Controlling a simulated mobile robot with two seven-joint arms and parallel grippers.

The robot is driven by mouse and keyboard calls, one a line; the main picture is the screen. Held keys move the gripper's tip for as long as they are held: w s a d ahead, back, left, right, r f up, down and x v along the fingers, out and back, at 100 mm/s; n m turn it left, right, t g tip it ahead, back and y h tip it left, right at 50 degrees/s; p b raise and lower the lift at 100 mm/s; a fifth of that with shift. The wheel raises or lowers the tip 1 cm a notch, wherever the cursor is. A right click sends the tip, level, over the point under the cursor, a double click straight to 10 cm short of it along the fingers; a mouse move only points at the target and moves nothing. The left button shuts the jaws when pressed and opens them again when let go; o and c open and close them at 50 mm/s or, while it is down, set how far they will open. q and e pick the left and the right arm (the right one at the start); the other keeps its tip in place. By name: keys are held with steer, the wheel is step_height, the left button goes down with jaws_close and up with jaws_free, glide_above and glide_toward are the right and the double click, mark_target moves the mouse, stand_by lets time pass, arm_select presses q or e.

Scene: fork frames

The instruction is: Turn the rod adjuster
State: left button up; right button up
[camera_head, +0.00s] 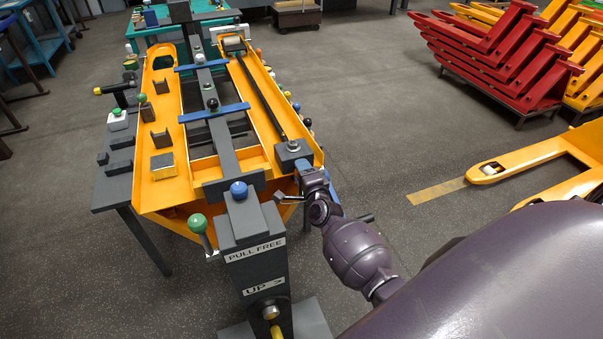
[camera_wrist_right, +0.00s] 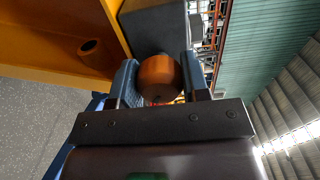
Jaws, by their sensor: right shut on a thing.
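The rod adjuster appears to be the round copper-brown knob (camera_wrist_right: 157,80) in the right wrist view, just below a dark grey block (camera_wrist_right: 153,27). My right gripper (camera_head: 305,170) is at the near right corner of the yellow frame (camera_head: 157,193), beside the same dark block (camera_head: 293,152). Its blue fingers stand on both sides of the knob and are shut on it. In the head view the knob is hidden by the gripper. A dark rod (camera_head: 262,100) runs along the right fork, away from the block. My left gripper is not in view.
A dark post with "PULL FREE" and "UP" labels (camera_head: 255,255) stands left of my right arm, with a blue ball (camera_head: 238,189) on top. A green-knobbed lever (camera_head: 197,223) is beside it. Yellow forks (camera_head: 520,160) lie at the right. Open floor (camera_head: 365,130) lies between.

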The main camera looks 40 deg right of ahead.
steer(key=m+b, duration=0.1)
steer(key=m, duration=0.2)
steer(key=shift+f+m, duration=0.15)
steer(key=shift+m, duration=1.15)
steer(key=m+b, duration=0.1)
steer(key=m, duration=0.2)
steer(key=shift+m+b, duration=0.35)
steer(key=shift+m, duration=0.95)
steer(key=o, duration=0.9)
steer(key=shift+s, duration=0.1)
